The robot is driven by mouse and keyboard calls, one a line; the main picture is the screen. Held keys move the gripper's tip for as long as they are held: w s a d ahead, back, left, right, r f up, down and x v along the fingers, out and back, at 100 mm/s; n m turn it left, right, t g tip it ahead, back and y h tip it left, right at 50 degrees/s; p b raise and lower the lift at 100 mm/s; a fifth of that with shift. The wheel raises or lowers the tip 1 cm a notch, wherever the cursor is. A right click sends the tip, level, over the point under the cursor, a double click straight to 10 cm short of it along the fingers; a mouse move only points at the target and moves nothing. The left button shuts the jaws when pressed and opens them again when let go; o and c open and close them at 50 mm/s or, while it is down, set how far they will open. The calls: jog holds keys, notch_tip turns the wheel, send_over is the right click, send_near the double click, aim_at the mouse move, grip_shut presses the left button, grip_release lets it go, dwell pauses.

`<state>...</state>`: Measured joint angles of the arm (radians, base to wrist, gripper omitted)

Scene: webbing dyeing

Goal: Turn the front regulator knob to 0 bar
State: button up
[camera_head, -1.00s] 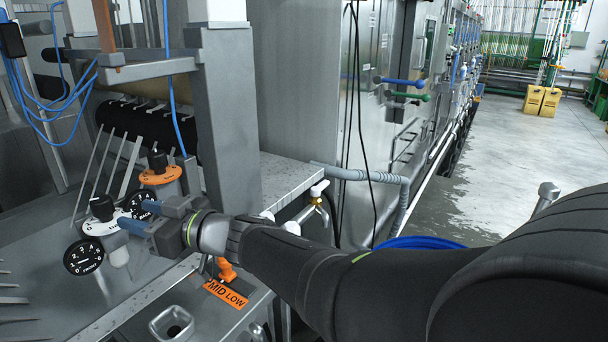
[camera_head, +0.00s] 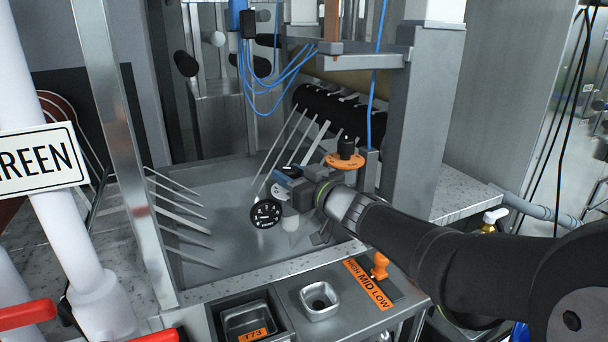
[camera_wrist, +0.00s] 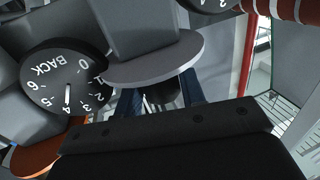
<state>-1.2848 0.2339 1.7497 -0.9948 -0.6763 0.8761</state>
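The front regulator's gauge (camera_head: 266,213) has a black dial and hangs left of my gripper in the head view; its needle is too small to read surely. My gripper (camera_head: 288,180) is at the front regulator and hides most of its knob. In the wrist view, a dark knob (camera_wrist: 163,97) sits between the two bluish fingers of my gripper (camera_wrist: 162,92), just beyond the regulator's grey-looking round collar (camera_wrist: 160,62). I cannot tell whether the fingers press on it. Part of another dial (camera_wrist: 210,5) is cut off at the top.
The back regulator (camera_head: 345,160), with orange collar and black knob (camera_head: 346,147), stands close behind my gripper. Thin metal bars (camera_head: 180,212) lie left, and an orange-handled selector (camera_head: 379,266) is in front.

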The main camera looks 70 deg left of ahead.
jog(key=c, duration=0.5)
jog(key=shift+o, duration=0.2)
jog(key=shift+w+r+n+g, duration=0.1)
jog(key=shift+n+g, duration=0.4)
jog(key=shift+g, duration=0.3)
jog(key=shift+n+g+h, duration=1)
jog(key=shift+n+g, duration=0.1)
jog(key=shift+g, duration=0.4)
jog(key=o, duration=0.7)
jog(key=shift+c, duration=0.2)
